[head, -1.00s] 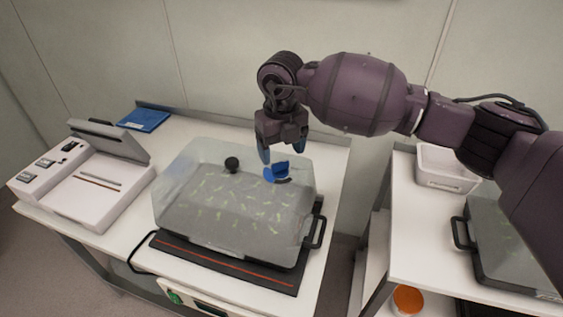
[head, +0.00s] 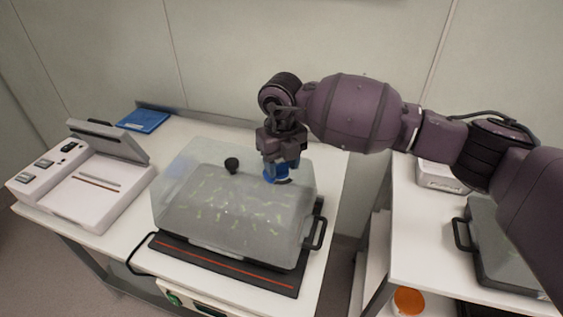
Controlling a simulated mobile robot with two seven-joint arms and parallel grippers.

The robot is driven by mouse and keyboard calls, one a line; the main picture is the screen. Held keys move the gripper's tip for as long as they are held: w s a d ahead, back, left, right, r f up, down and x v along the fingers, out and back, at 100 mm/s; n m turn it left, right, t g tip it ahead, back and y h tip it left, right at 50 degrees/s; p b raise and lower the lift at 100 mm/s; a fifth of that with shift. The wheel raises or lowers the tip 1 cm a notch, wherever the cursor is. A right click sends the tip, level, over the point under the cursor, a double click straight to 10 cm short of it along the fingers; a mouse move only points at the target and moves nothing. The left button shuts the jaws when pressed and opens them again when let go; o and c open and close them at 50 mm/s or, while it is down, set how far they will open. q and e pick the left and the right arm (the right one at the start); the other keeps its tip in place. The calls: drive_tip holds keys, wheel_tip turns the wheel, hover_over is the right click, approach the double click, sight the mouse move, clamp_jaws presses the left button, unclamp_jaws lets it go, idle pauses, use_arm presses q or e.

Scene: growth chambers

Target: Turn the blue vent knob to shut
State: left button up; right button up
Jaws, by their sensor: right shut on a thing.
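The blue vent knob (head: 271,178) sits on top of the clear growth chamber lid (head: 180,173), towards its right rear. My right gripper (head: 277,172) points down over the knob and is shut on it. The fingers cover much of the knob, so its turned position cannot be made out. A black knob (head: 231,165) is on the same lid, to the left. Seedlings show through the lid. My left gripper is not in view.
The chamber stands on a black mat (head: 168,246) with a red stripe. A white device (head: 90,185) with a raised lid is at left, and a blue pad (head: 143,119) lies behind it. A second bench at right holds a white bin (head: 440,177) and another chamber (head: 495,245).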

drive_tip(key=shift+n, duration=0.3)
drive_tip(key=n, duration=0.2)
drive_tip(key=shift+n, duration=0.3)
drive_tip(key=n, duration=0.2)
drive_tip(key=n+b, duration=0.1)
drive_tip(key=n, duration=0.2)
drive_tip(key=shift+w+d, duration=0.1)
drive_tip(key=shift+w, duration=0.1)
drive_tip(key=n+b, duration=0.1)
drive_tip(key=n, duration=0.2)
drive_tip(key=shift+f, duration=0.1)
drive_tip(key=n+b, duration=0.1)
drive_tip(key=n, duration=0.1)
drive_tip(key=shift+w+n, duration=0.15)
drive_tip(key=shift+n, duration=0.25)
drive_tip(key=shift+n+b, duration=0.35)
drive_tip(key=shift+n, duration=0.75)
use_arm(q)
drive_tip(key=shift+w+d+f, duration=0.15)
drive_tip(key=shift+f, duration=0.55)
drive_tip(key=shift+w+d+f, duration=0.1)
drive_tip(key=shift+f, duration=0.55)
use_arm(e)
drive_tip(key=shift+n, duration=0.8)
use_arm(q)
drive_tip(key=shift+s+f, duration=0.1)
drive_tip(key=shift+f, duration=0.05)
use_arm(e)
drive_tip(key=o, duration=0.9)
